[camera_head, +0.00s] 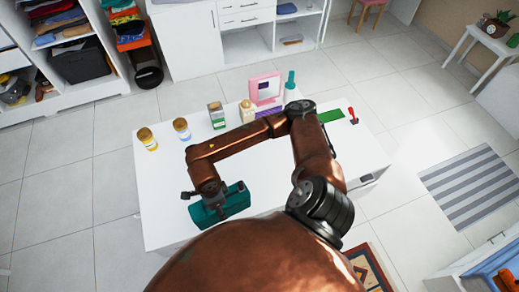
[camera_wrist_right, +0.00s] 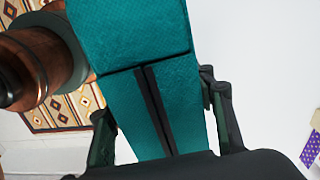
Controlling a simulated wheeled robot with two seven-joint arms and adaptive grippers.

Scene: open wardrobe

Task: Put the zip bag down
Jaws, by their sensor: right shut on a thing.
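The zip bag is a teal pouch (camera_head: 232,203) over the front left part of the white table (camera_head: 165,205) in the head view. My right gripper (camera_head: 209,194) is at its left half, with a finger on either side. In the right wrist view the bag (camera_wrist_right: 130,30) fills the middle, with a dark double strip along it. There the right gripper (camera_wrist_right: 160,115) has its two dark fingers against the bag's sides, shut on it. I cannot tell whether the bag touches the table. My left gripper is not in view.
Two yellow- and blue-labelled jars (camera_head: 147,138) (camera_head: 182,129), a green-labelled box (camera_head: 216,116), a cream bottle (camera_head: 247,111), a pink-framed item (camera_head: 265,88) and a teal bottle (camera_head: 290,80) line the table's far edge. An open wardrobe (camera_head: 115,85) stands behind.

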